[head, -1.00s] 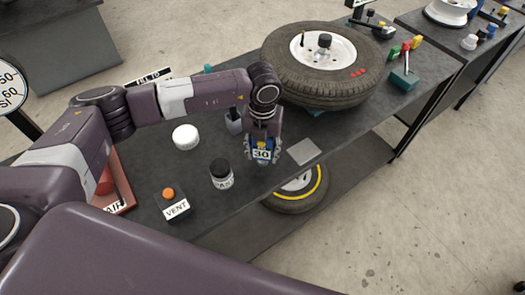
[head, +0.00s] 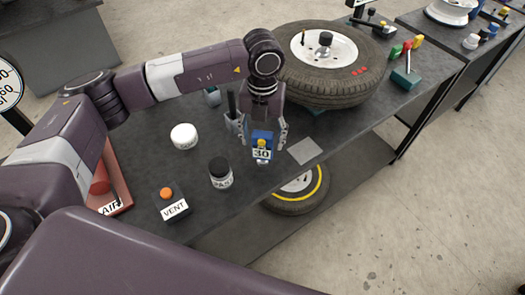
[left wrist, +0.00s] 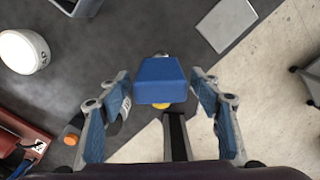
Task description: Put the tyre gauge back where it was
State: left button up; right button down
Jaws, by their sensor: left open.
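The tyre gauge, which I take to be the blue block with a white "30" label (head: 262,154), stands upright near the front edge of the bench. It also shows in the left wrist view (left wrist: 162,80), between the fingers with a gap on each side. My left gripper (head: 263,138) is open above and around the gauge's upper part, apparently not touching it. The gauge's underside is hidden. A flat grey square (head: 305,151) lies just right of the gauge. My right gripper is not in view.
A tyre on a white wheel (head: 331,80) lies behind to the right. A black-capped jar (head: 220,174), the VENT box (head: 174,205) and a white round tub (head: 184,136) are to the left. A grey holder (head: 234,122) stands close behind the left finger. A yellow-ringed wheel (head: 300,190) is below.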

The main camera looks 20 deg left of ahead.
pick_arm(q)
notch_tip(320, 180, up, 4)
jog(key=shift+r+b, duration=0.25)
jog(key=shift+b, duration=0.3)
jog(key=shift+r, duration=0.7)
